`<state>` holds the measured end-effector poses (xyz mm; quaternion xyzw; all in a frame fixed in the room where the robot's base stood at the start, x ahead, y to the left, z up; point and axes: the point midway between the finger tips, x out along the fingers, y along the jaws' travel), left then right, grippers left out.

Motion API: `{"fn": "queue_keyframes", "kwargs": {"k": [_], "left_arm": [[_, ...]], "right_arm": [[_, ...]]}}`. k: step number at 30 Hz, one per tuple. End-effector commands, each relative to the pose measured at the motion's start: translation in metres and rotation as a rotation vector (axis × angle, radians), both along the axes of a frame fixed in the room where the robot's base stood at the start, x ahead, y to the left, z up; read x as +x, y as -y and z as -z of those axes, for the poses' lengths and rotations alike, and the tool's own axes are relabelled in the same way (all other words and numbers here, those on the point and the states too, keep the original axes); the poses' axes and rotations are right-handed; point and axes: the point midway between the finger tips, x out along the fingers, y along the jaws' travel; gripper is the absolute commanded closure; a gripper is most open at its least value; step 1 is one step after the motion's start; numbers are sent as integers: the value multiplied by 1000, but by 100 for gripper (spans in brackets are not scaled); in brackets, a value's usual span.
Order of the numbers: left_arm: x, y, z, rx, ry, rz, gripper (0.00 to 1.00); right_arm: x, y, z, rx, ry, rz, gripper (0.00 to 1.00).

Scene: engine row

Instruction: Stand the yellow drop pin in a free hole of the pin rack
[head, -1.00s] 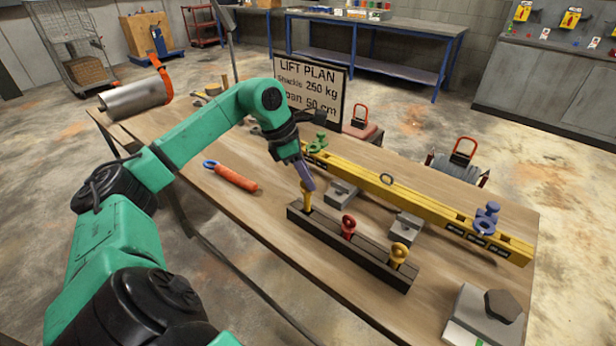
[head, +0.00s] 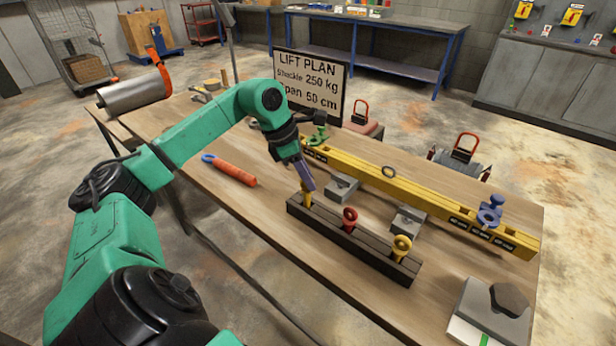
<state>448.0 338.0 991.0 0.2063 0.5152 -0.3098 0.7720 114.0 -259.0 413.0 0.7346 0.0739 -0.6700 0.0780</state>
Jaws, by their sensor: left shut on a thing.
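The pin rack (head: 375,254) is a long dark block on the wooden table. A red ring-headed pin (head: 349,219) stands near its middle and a yellow ring-headed pin (head: 401,248) near its right end. My left gripper (head: 307,188) points down over the rack's left end and is shut on another yellow drop pin (head: 308,199). That pin is roughly upright, its lower part at the rack's top; its head is hidden by the fingers. I cannot tell how deep it sits. My right gripper is not in view.
A yellow beam (head: 420,195) lies behind the rack on grey blocks, with green (head: 318,136) and blue (head: 490,212) shackles. An orange-handled tool (head: 233,171) lies left of the rack. A LIFT PLAN sign (head: 308,84) stands behind. The table's front left is bare.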

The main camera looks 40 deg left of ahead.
Motion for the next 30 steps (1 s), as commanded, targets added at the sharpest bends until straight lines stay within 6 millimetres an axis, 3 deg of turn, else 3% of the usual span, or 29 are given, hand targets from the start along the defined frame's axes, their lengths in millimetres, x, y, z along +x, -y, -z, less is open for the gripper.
{"fn": "queue_keyframes", "kwargs": {"k": [25,26,27,28,30], "left_arm": [[0,0,22,0,1,0,100],[0,0,21,0,1,0,72],[0,0,21,0,1,0,56],[0,0,21,0,1,0,48],[0,0,21,0,1,0,48]], "right_arm": [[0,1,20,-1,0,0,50],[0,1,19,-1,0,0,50],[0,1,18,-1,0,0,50],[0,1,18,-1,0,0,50],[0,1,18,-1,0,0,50]]}}
